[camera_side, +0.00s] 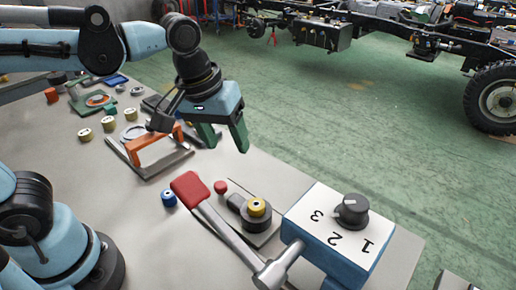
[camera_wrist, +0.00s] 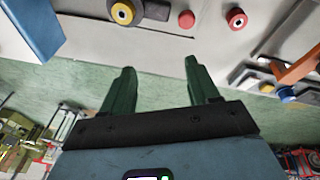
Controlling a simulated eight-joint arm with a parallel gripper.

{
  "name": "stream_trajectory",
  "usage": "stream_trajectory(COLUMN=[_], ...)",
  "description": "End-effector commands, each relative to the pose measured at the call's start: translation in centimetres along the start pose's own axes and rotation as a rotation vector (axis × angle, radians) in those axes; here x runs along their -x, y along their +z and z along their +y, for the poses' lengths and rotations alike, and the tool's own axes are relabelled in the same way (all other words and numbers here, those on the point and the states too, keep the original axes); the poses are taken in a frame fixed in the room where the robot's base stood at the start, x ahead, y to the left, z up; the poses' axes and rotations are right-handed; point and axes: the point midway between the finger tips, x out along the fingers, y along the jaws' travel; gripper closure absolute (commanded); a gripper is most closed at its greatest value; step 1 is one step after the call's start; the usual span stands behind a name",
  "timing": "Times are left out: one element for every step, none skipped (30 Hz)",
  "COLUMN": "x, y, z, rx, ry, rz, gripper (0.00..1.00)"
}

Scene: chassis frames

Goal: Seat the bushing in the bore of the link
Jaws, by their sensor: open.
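A yellow bushing (camera_side: 257,207) with a dark centre sits upright at the round end of the dark link (camera_side: 236,202), which lies on a grey plate. I cannot tell how deep it sits in the bore. In the wrist view the yellow bushing (camera_wrist: 123,12) and part of the link (camera_wrist: 155,9) show at the top edge. My gripper (camera_side: 224,140) hangs above the bench's far edge, up and left of the link, with green fingers apart and nothing between them. In the wrist view the gripper (camera_wrist: 160,70) is also empty, with floor behind its fingers.
A red knob (camera_side: 220,187) stands by the link. A red-handled lever (camera_side: 190,187) and a blue selector box (camera_side: 322,243) flank it. A blue ring (camera_side: 168,198), an orange handle (camera_side: 153,147) and several yellow bushings (camera_side: 108,124) lie leftward.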

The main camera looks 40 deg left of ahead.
Motion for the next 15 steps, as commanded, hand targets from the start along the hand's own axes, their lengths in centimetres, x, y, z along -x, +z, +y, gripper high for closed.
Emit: stream_trajectory(x=[-0.3, -0.5, -0.7, -0.9, -1.0, -1.2, -1.4, -1.6, -1.7, -1.8, -1.9, -2.0, -2.0, -2.1, -2.1], y=[-0.1, -0.2, -0.3, -0.3, -0.4, -0.4, -0.4, -0.4, -0.4, -0.4, -0.4, -0.5, -0.5, -0.4, -0.5], z=[-1.9, -2.8, -3.8, -4.6, -5.3, -6.2, -6.7, -7.2, -7.8, -8.2, -8.4, -8.8, -8.9, -9.0, -9.1], rx=[-0.044, -0.078, -0.123, -0.155, -0.184, -0.222, -0.248, -0.271, -0.298, -0.316, -0.331, -0.347, -0.357, -0.364, -0.37], ry=[0.018, 0.026, 0.034, 0.036, 0.036, 0.034, 0.03, 0.026, 0.02, 0.015, 0.011, 0.006, 0.003, 0.0, -0.002], rz=[0.054, 0.087, 0.132, 0.163, 0.194, 0.231, 0.257, 0.279, 0.306, 0.324, 0.337, 0.352, 0.361, 0.366, 0.371], gripper=[0.4, 0.4, 0.4, 0.4, 0.4, 0.4, 0.4, 0.4, 0.4, 0.4, 0.4, 0.4, 0.4, 0.4, 0.4])
